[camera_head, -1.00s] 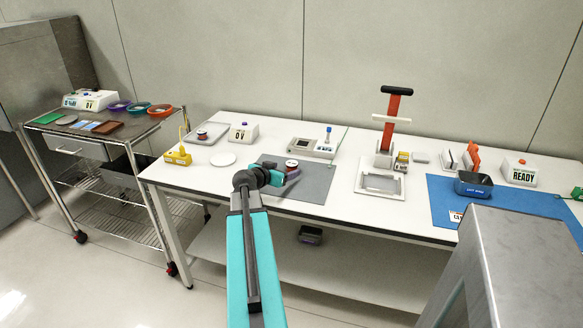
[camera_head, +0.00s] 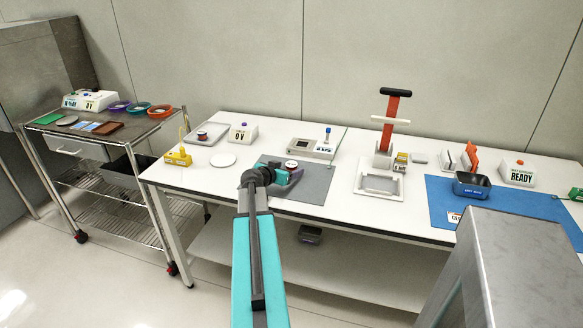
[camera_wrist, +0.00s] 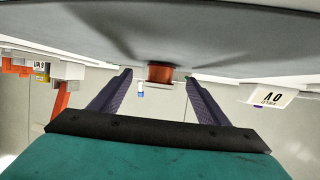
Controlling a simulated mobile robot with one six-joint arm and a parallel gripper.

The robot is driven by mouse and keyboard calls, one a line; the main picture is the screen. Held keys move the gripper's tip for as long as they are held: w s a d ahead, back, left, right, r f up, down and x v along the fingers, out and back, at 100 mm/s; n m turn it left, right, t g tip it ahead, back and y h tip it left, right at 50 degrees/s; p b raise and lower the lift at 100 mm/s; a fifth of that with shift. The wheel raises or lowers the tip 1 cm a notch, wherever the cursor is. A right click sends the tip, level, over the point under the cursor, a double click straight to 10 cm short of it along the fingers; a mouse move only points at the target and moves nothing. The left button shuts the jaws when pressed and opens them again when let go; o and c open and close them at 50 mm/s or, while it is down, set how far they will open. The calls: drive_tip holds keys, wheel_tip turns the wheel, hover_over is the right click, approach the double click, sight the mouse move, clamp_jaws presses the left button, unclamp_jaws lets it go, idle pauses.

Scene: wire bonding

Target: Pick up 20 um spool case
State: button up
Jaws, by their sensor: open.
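A small round case with a white top (camera_head: 291,164), which looks like the spool case, stands on the grey mat (camera_head: 318,181); no size label is readable. In the wrist view, which is upside down, a copper-red round piece (camera_wrist: 159,72) on the mat shows between the fingertips and seems to be the same case. My gripper (camera_head: 284,174) is low over the mat, just in front of the case. Its two purple fingers (camera_wrist: 159,82) are open, one to each side of the case, with no contact visible. My wrist partly hides the case's lower side in the head view.
A second small spool (camera_head: 202,135) sits in a tray (camera_head: 213,127) at the back left. A white disc (camera_head: 223,160) and a yellow holder (camera_head: 178,157) lie left of the mat.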

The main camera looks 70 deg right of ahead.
drive_tip(key=shift+d+f, duration=0.3)
drive_tip(key=shift+d, duration=0.25)
drive_tip(key=shift+s, duration=0.1)
drive_tip(key=c, duration=1.2)
drive_tip(key=shift+r, duration=0.1)
